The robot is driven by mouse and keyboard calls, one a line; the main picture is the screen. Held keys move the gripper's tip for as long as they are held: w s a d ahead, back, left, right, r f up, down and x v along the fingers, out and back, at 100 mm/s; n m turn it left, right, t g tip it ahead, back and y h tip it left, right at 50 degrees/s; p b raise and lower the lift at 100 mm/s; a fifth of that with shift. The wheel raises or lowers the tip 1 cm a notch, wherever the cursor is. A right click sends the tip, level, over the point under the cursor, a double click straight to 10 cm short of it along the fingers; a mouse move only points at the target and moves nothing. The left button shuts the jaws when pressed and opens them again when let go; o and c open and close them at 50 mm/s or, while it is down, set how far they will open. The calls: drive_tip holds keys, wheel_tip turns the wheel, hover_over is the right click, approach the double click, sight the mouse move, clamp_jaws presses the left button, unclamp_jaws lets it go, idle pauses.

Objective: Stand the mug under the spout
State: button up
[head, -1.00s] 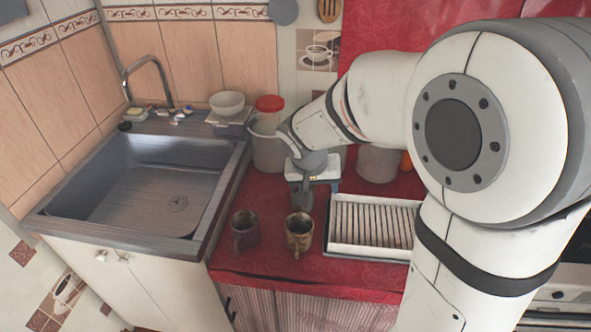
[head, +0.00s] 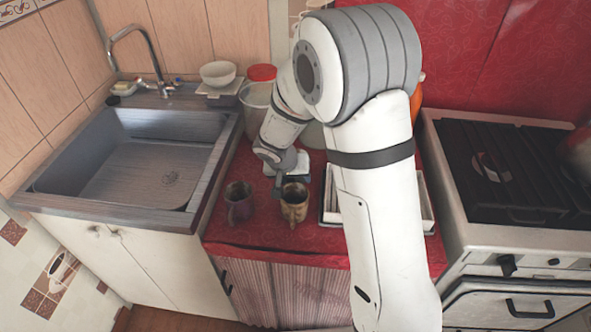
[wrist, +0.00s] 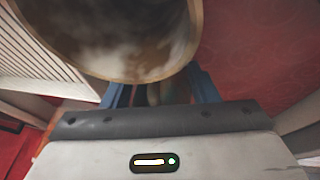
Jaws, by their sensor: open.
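Two mugs stand upright near the counter's front edge: a dark reddish-brown mug (head: 238,203) on the left and a yellowish-brown mug (head: 294,203) on the right. My gripper (head: 290,174) is low, just behind the yellowish mug, which partly hides it. In the wrist view a mug (wrist: 140,60) with a tan rim and cloudy grey-brown inside fills the top. The blue fingers of my gripper (wrist: 158,92) are spread and partly hidden below its rim; whether they touch it I cannot tell. A tap with a curved spout (head: 130,32) stands behind the sink.
The sink (head: 150,175) is left of the red counter (head: 262,232). A white slatted tray (head: 332,205) stands right of the yellowish mug, partly hidden by my arm. A red-lidded container (head: 258,95) and white bowl (head: 218,74) are behind. A stove (head: 450,215) is at right.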

drive_tip(key=shift+c, duration=0.3)
clamp_jaws()
idle(0.3)
